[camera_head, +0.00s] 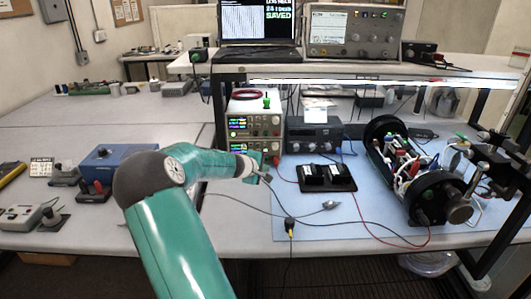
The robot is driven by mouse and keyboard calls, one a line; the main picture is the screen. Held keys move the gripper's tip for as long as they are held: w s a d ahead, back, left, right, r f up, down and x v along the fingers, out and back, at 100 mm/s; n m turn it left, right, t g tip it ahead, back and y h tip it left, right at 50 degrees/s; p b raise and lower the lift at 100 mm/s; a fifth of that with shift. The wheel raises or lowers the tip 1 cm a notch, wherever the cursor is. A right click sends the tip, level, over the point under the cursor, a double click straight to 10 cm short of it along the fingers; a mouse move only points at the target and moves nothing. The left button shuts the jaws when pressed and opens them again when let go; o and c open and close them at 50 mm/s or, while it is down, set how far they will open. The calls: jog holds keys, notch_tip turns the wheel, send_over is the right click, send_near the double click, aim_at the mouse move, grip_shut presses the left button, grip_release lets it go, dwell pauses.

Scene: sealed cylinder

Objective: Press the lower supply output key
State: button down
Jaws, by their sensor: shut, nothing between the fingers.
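Two stacked bench supplies with lit coloured displays stand under the shelf at the middle of the bench. The upper supply (254,122) sits on the lower supply (253,144). The lower supply's output key is too small to make out, and my gripper hides part of the lower front. My gripper (265,165) is shut and empty, at the bottom right of the lower supply's front. I cannot tell whether it touches the panel.
A black tray (327,179) and a cylindrical apparatus (418,170) stand on the blue mat to the right. Cables (345,222) cross the mat. A blue box (115,158) stands left of my arm. A shelf (300,71) with a laptop (257,22) overhangs the supplies.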

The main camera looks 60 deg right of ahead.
jog(key=shift+d, duration=0.1)
jog(key=shift+w+d, duration=0.65)
jog(key=shift+d, duration=0.6)
jog(key=shift+w+d, duration=0.7)
jog(key=shift+d, duration=0.6)
jog(key=shift+w+d, duration=0.65)
jog(key=shift+d, duration=0.6)
jog(key=shift+d, duration=0.1)
jog(key=shift+w+d, duration=0.2)
jog(key=shift+d, duration=0.05)
jog(key=shift+w+d, duration=0.15)
jog(key=shift+d, duration=0.2)
jog(key=shift+a, duration=0.15)
jog(key=shift+s+a, duration=0.3)
jog(key=shift+a, duration=0.3)
jog(key=shift+s+a, duration=0.4)
jog(key=shift+a, duration=0.35)
jog(key=shift+s+a, duration=0.35)
jog(key=shift+a, duration=0.35)
jog(key=shift+s+a, duration=0.4)
jog(key=shift+a, duration=0.35)
